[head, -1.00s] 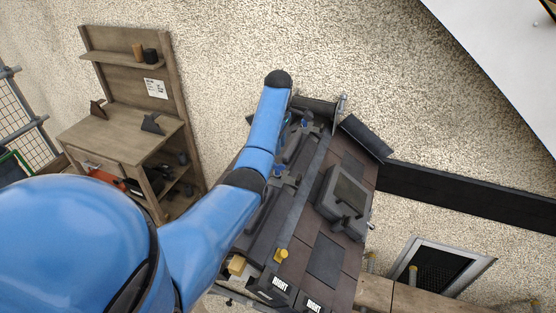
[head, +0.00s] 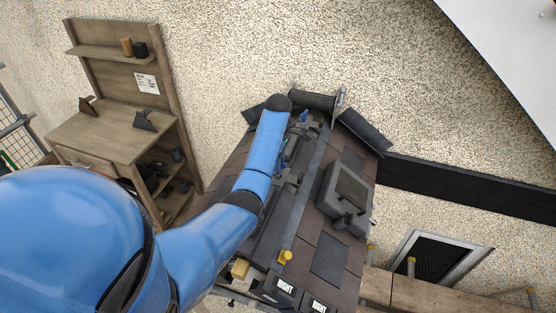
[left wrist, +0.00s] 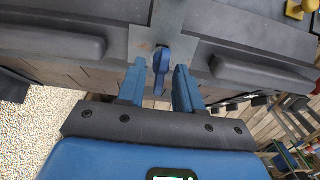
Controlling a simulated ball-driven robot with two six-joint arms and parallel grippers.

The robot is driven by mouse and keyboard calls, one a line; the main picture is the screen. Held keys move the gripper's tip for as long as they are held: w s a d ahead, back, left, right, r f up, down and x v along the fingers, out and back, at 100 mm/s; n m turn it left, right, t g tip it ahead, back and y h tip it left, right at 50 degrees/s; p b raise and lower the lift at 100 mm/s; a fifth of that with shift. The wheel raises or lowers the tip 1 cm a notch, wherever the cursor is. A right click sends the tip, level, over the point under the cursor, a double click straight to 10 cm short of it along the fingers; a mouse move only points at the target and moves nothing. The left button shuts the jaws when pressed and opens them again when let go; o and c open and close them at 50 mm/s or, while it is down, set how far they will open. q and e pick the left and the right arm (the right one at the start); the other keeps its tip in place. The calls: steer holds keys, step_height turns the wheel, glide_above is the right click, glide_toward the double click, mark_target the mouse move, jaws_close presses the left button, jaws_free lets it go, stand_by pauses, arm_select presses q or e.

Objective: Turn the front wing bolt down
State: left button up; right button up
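The blue wing bolt (left wrist: 161,60) stands upright on a grey metal plate (left wrist: 187,20) on the ridge in the left wrist view. My left gripper (left wrist: 160,70) is open, with one blue finger on either side of the bolt and gaps showing on both sides. In the head view my left forearm hides most of that gripper (head: 283,153) and the bolt below it. Another blue bolt (head: 303,117) shows farther back along the ridge. My right gripper is in neither view.
The tiled roof model carries a grey roof window (head: 345,195) and a yellow knob (head: 285,256). Tiles marked RIGHT (head: 285,288) lie at its near edge. A wooden workbench (head: 100,135) stands at the left by the rough wall. A dark beam (head: 470,190) runs right.

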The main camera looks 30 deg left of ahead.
arm_select(q)
jaws_close()
